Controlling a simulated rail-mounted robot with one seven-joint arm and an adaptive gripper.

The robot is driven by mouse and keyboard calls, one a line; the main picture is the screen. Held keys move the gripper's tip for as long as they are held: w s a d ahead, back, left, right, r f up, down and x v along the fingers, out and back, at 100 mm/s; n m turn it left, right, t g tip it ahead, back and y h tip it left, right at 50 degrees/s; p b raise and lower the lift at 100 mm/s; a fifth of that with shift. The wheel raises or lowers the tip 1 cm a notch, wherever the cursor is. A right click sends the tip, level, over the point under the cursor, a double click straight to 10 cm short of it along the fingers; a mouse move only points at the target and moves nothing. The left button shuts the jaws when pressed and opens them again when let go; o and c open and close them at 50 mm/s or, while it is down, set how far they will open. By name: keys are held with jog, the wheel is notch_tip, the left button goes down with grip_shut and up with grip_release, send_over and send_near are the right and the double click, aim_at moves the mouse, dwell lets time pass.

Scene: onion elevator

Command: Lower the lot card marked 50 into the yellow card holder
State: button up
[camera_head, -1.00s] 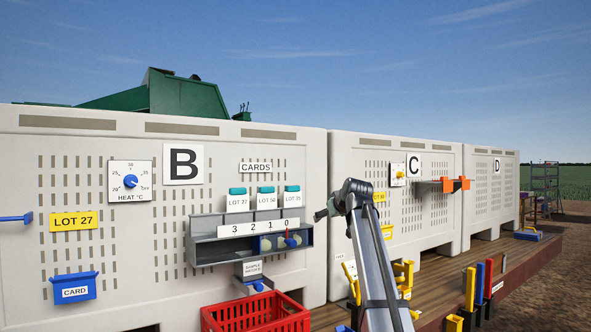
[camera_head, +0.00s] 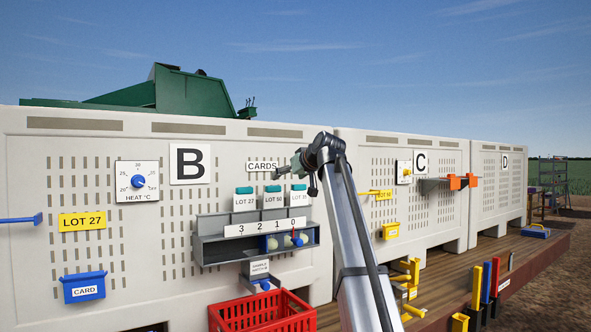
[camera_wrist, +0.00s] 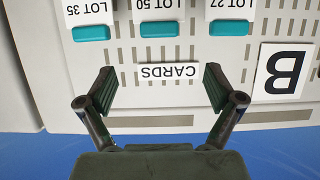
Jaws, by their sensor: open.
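The lot card marked 50 (camera_head: 273,200) is white with a teal top grip and hangs in the middle of three cards on container B. In the upside-down wrist view the LOT 50 card (camera_wrist: 161,10) is at top centre, with its teal grip (camera_wrist: 159,29) facing my gripper. My gripper (camera_wrist: 157,88) is open and empty over the CARDS sign, apart from the card. In the head view my gripper (camera_head: 285,172) is beside that sign, above the cards. The yellow card holder (camera_head: 391,231) is on container C, beyond my arm.
The LOT 27 card (camera_head: 244,202) and LOT 35 card (camera_head: 299,196) flank the middle card. A grey numbered rack (camera_head: 212,240) juts out below them. A red crate (camera_head: 262,312) stands lower. A blue card holder (camera_head: 84,286) is at the left. Orange-ended fixtures (camera_head: 455,182) project from container C.

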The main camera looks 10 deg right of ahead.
aim_at(273, 187)
jog(key=p+x, duration=0.3)
jog(key=x, duration=0.8)
jog(key=shift+w+a+f, duration=0.15)
jog(key=shift+w+f, duration=0.05)
jog(key=shift+w, duration=0.05)
jog(key=c, duration=1.3)
jog(key=shift+o, duration=0.2)
jog(key=shift+r, duration=0.1)
jog(key=shift+r+p, duration=0.85)
jog(key=shift+r, duration=3.55)
